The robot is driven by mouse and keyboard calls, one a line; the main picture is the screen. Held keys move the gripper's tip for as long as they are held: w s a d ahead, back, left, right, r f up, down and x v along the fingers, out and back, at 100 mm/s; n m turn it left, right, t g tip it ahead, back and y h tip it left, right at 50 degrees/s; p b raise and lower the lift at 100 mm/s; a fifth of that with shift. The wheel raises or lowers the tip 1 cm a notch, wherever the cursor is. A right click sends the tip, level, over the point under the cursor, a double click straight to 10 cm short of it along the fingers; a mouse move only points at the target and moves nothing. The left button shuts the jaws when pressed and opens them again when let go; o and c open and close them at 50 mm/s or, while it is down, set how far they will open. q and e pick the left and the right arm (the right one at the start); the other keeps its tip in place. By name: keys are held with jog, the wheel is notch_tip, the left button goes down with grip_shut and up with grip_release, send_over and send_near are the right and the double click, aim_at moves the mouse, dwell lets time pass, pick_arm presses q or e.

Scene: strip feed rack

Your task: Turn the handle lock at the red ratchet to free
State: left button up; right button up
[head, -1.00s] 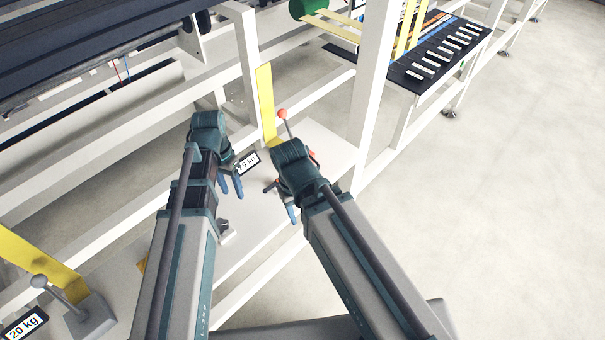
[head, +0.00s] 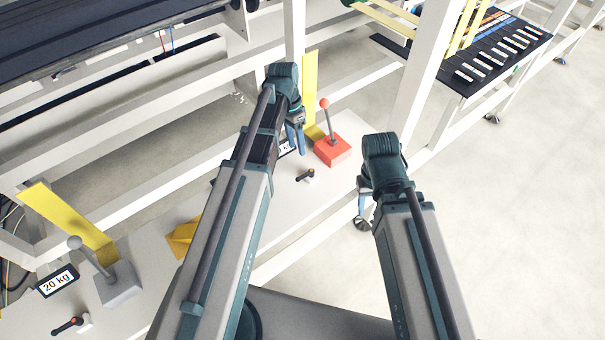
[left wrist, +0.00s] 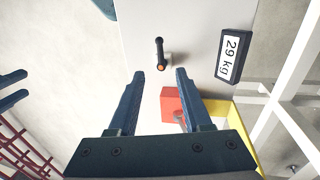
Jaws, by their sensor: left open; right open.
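The red ratchet (head: 332,152) stands on the white shelf, with an upright lever topped by an orange-red ball. The handle lock (head: 306,175), a short dark handle with an orange spot, is on the shelf in front of it. My left gripper (head: 296,140) is open and empty, just left of the ratchet. In the left wrist view the handle lock (left wrist: 160,53) shows beyond and between the open fingertips (left wrist: 159,74), apart from them. The red ratchet (left wrist: 172,104) is partly hidden by a finger there. My right gripper (head: 363,208) is open, right of the shelf edge.
A 29 kg display (left wrist: 234,55) sits beside the handle lock. A yellow strip (head: 310,85) rises behind the ratchet. A grey ratchet (head: 119,286), a 20 kg display (head: 57,281) and another handle lock (head: 69,325) are at lower left. A white post (head: 425,80) stands at right.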

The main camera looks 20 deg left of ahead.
aim_at(302, 176)
pick_arm(q)
jog(key=f+b, duration=0.4)
jog(key=s+d+f+b, duration=0.1)
jog(key=f+b, duration=0.3)
jog(key=d+f+b, duration=0.1)
jog(key=f+b, duration=0.2)
jog(key=f, duration=0.1)
jog(key=shift+s+f+b, duration=0.2)
jog(key=shift+b, duration=0.2)
grip_shut()
